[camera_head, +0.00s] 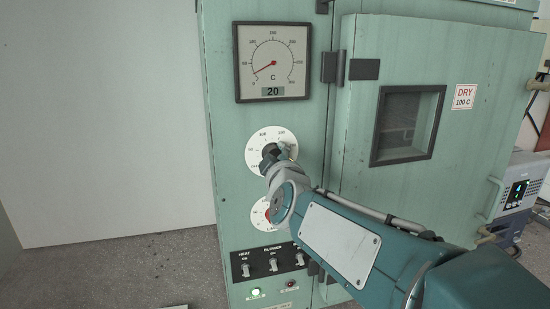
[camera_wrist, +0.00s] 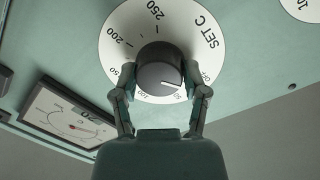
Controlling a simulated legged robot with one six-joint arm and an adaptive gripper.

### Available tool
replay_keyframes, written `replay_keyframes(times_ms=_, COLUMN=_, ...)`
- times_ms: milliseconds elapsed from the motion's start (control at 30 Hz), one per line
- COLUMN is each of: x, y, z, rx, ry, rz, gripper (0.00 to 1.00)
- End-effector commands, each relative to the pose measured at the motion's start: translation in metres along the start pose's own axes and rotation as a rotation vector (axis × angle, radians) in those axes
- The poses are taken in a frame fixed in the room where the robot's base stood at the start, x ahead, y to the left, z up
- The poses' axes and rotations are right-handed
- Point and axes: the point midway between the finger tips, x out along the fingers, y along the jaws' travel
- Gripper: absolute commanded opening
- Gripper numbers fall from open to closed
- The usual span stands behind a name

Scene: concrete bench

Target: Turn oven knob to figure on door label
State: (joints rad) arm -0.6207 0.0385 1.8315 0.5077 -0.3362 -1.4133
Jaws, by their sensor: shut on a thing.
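The oven knob (camera_wrist: 159,68) is dark and round with a white pointer line, on a white dial (camera_wrist: 118,42) marked SET C. The line points to the lower right in the wrist view, near the 50 mark and close to OFF. My gripper (camera_wrist: 162,80) is shut on the knob, one finger on each side. In the head view my gripper (camera_head: 273,157) covers most of the knob, and the dial (camera_head: 256,142) shows around it. The door label (camera_head: 464,98) reads DRY 100 C.
A square gauge (camera_head: 272,62) above the dial has a red needle low on its scale and a display reading 20. Below are a partly hidden dial (camera_head: 259,215) with red and several switches (camera_head: 272,264). The windowed oven door (camera_head: 440,180) is on the right.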

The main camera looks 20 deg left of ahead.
Motion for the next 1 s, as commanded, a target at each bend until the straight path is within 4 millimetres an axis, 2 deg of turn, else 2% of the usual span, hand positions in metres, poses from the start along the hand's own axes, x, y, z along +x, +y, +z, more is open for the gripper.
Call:
replay_keyframes(times_ms=267, x=0.0004, y=-0.0018, z=0.0002, rx=0.18, ry=-0.01, rz=-0.018, gripper=0.1)
replay_keyframes(times_ms=1000, x=0.0005, y=-0.0012, z=0.0005, rx=0.876, ry=-0.049, rz=-0.071, gripper=0.1)
